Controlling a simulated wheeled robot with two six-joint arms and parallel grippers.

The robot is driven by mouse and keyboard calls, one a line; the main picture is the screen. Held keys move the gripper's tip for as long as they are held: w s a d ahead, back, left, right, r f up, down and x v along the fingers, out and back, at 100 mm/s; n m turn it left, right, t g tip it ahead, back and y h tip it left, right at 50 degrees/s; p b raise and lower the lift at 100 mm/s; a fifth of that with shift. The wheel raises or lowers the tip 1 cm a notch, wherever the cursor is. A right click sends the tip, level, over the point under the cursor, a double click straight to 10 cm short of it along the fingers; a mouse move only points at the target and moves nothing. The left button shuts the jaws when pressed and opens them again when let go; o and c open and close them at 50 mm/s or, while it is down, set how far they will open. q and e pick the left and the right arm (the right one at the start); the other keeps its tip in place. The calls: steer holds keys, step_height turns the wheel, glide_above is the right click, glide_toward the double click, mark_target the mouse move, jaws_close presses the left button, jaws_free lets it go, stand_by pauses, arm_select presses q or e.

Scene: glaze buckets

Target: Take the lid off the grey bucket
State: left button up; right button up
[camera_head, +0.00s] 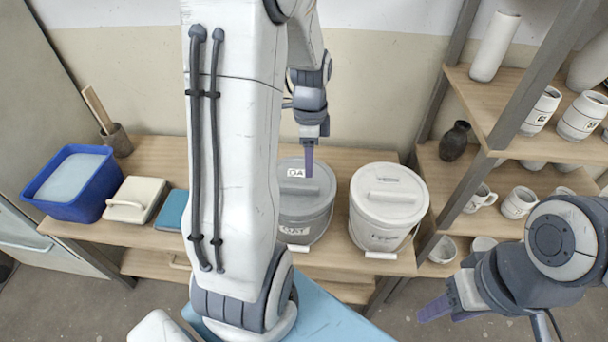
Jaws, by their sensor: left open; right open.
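The grey bucket (300,228) stands on the wooden bench, partly hidden behind my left arm. Its grey lid (318,184) is on top, and a label shows on the bucket's front. My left gripper (309,172) points down over the lid, its fingers seen nearly edge-on. It is open, and I cannot tell whether its fingers touch the lid or its handle. My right gripper (436,310) is open and empty at the lower right, away from the bench and pointing left.
A white lidded bucket (376,236) stands close to the right of the grey one. A blue tub (62,206), a cream lidded box (130,200) and a teal item (172,210) sit at the left. A shelf (470,100) of pottery rises at the right.

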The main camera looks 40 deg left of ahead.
arm_select(q)
steer(key=a, duration=0.4)
glide_above(292, 186)
step_height(292, 186, down, 6)
steer(key=shift+w+r, duration=0.1)
steer(key=shift+r, duration=0.15)
step_height(292, 186, down, 5)
steer(key=shift+f+p, duration=0.15)
steer(key=shift+p, duration=0.7)
steer(key=shift+f, duration=0.3)
steer(key=shift+f, duration=0.2)
jaws_close()
